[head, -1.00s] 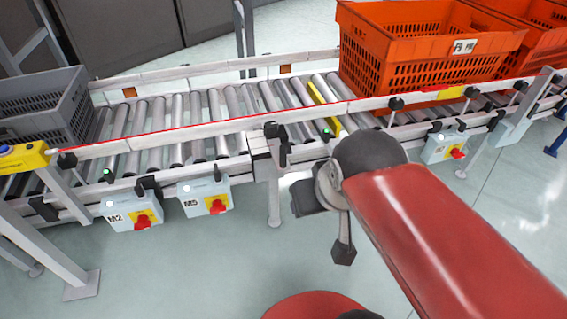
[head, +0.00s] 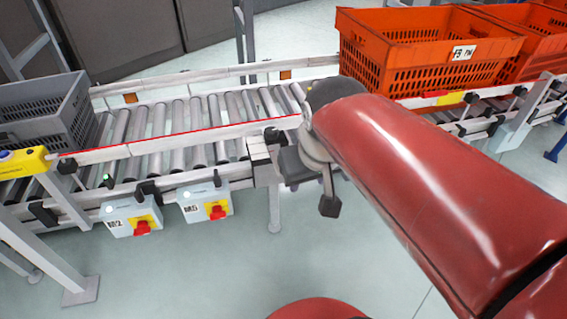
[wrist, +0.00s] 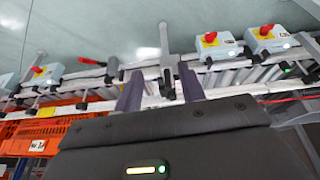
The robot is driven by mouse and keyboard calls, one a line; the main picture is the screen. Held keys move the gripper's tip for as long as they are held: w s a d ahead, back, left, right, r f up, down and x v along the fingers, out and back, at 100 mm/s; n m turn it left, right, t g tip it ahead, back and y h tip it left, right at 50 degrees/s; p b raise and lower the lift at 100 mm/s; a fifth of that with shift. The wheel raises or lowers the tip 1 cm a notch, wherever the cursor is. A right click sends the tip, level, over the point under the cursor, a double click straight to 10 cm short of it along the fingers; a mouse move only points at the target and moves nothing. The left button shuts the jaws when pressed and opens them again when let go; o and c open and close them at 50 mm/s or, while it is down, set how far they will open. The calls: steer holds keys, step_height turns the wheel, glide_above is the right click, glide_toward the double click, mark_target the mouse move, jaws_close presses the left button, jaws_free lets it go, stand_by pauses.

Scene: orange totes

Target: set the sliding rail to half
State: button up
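The long pale rail with a red stripe (head: 170,143) runs along the near side of the roller conveyor. A black clamp (head: 275,137) sits on it near the middle, partly beside my arm. In the head view my gripper is mostly hidden by my red arm, close to this clamp. In the wrist view my gripper (wrist: 159,72) is open, its two dark fingers apart. A black upright clamp part (wrist: 168,84) shows between the fingers. I cannot tell whether they touch it. The rail's position along its travel is not clear.
A grey tote (head: 75,105) stands on the rollers at left, an orange tote (head: 400,60) at right. Two control boxes with red switches, one at left (head: 130,215) and one beside it (head: 205,202), hang under the near edge. The floor in front is clear.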

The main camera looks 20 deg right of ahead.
steer(key=w+f+g, duration=0.1)
steer(key=w, duration=0.5)
steer(key=w+f+n+g, duration=0.1)
steer(key=w+f, duration=0.1)
steer(key=w, duration=0.4)
steer(key=w+f+g, duration=0.2)
steer(key=w, duration=0.3)
steer(key=shift+w+d+n, duration=0.2)
steer(key=shift+w+n, duration=0.1)
steer(key=shift+w, duration=0.1)
steer(key=shift+w+f, duration=0.2)
steer(key=shift+f, duration=0.4)
step_height(320, 180, down, 7)
steer(key=shift+r+b, duration=0.1)
steer(key=shift+b, duration=0.4)
steer(key=shift+c, duration=0.2)
jaws_close()
